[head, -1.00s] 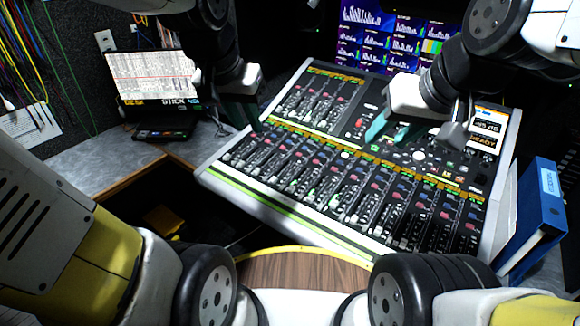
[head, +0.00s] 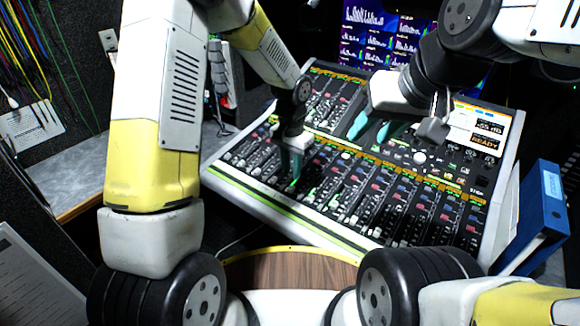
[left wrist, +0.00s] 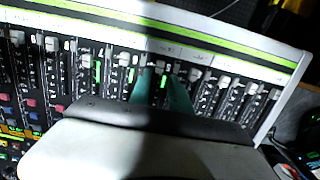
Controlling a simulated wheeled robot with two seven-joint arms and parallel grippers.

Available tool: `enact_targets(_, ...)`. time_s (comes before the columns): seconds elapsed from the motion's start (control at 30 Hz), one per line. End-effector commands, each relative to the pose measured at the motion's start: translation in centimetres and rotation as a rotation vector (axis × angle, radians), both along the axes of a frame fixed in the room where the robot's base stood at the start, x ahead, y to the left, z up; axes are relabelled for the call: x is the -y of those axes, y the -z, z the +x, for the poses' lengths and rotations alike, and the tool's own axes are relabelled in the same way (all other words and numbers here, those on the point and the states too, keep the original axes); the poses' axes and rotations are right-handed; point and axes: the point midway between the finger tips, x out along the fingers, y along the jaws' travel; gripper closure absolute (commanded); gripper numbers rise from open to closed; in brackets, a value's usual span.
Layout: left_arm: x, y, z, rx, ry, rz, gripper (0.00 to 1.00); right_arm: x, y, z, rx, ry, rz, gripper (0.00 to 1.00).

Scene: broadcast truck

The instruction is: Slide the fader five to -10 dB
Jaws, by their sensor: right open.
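The mixing console (head: 225,182) has a row of channel faders along its front. My left gripper (head: 291,172) is low over the fader row, left of the console's middle. In the left wrist view its two teal fingers (left wrist: 160,92) are apart, on either side of a lit green fader strip. Channel numbers are too small to read, so I cannot confirm this is fader five. My right gripper (head: 372,127) is open and empty above the console's upper middle.
The console's small screen (head: 487,127) shows a dB figure, perhaps -55, and "READY". A blue binder (head: 540,205) stands at the right. Neighbouring fader caps (left wrist: 223,80) sit close beside the left fingers. Meter monitors (head: 385,40) are behind.

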Motion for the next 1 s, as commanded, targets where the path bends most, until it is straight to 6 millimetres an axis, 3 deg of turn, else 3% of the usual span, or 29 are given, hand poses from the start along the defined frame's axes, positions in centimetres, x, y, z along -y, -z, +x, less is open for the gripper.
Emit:
enact_targets(0.33, 0.0, 5.3, -0.1, -0.002, 0.000, 0.001, 0.76, 0.0, 0.0, 0.0, 0.000, 0.000, 0.000, 0.60)
enact_targets(0.73, 0.0, 6.1, 0.0, 0.000, -0.001, 0.000, 0.76, 0.0, 0.0, 0.0, 0.000, 0.000, 0.000, 0.60)
enact_targets(0.87, 0.0, 6.1, 0.0, 0.000, -0.001, 0.000, 1.00, 0.0, 0.0, 0.0, 0.000, 0.000, 0.000, 0.60)
enact_targets(1.0, 0.0, 6.1, 0.0, 0.000, -0.001, 0.000, 1.00, 0.0, 0.0, 0.0, 0.000, 0.000, 0.000, 0.60)
